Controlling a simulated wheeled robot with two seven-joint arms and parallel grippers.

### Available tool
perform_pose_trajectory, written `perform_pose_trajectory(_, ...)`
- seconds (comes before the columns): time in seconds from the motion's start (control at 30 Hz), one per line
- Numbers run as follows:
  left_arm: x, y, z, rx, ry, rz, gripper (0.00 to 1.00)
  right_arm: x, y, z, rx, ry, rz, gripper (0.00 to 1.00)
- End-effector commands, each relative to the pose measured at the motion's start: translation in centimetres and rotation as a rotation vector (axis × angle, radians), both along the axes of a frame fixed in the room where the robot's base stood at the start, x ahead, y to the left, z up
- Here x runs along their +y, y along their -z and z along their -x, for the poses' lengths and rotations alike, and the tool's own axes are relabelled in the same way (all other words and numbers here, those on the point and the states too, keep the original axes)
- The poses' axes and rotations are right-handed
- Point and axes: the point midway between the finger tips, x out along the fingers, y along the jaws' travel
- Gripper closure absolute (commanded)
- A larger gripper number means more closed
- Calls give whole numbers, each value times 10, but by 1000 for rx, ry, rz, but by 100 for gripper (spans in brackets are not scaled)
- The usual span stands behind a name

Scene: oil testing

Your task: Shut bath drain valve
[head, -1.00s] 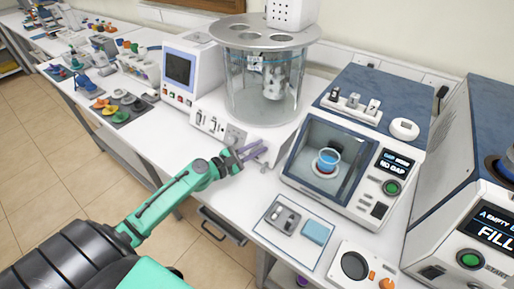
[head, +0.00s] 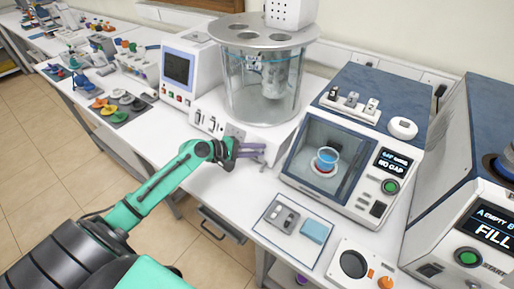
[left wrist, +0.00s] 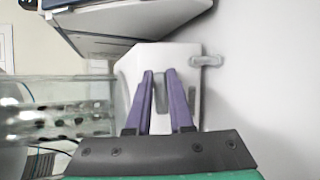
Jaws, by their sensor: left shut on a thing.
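The bath is a clear glass cylinder (head: 262,95) with a grey lid with holes, on a white base (head: 212,118). In the head view my left gripper (head: 262,152), with purple fingers, is at the base's front right corner. In the left wrist view its fingers (left wrist: 160,73) point at the white base (left wrist: 185,62) and close around a narrow grey piece (left wrist: 161,95), which looks like the drain valve's handle. A small pale spout (left wrist: 207,61) sticks out beside the base. In the head view the fingers hide most of the valve. My right gripper is not in view.
A white box with a window and a blue cup inside (head: 326,158) stands close to the right of my gripper. A pad with a grey part and a blue block (head: 314,230) lies in front.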

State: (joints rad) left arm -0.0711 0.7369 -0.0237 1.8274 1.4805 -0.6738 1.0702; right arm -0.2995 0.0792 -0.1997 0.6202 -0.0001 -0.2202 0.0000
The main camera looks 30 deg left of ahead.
Motion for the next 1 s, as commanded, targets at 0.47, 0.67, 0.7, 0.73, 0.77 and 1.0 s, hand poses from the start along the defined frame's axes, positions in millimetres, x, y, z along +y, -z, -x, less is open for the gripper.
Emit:
perform_pose_trajectory(0.47, -1, 2, 1, -11, 51, -91, 100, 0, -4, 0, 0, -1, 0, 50)
perform_pose_trajectory(0.67, -1, 2, 1, -11, 51, -91, 100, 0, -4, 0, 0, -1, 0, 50)
perform_pose_trajectory(0.7, -1, 2, 1, -11, 51, -91, 100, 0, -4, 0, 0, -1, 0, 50)
perform_pose_trajectory(0.73, -1, 2, 1, -11, 51, -91, 100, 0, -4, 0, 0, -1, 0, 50)
perform_pose_trajectory(0.77, -1, 2, 1, -10, 51, -92, 76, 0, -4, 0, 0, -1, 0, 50)
perform_pose_trajectory(1.0, 0, 2, 1, -11, 49, -91, 50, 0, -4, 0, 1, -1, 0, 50)
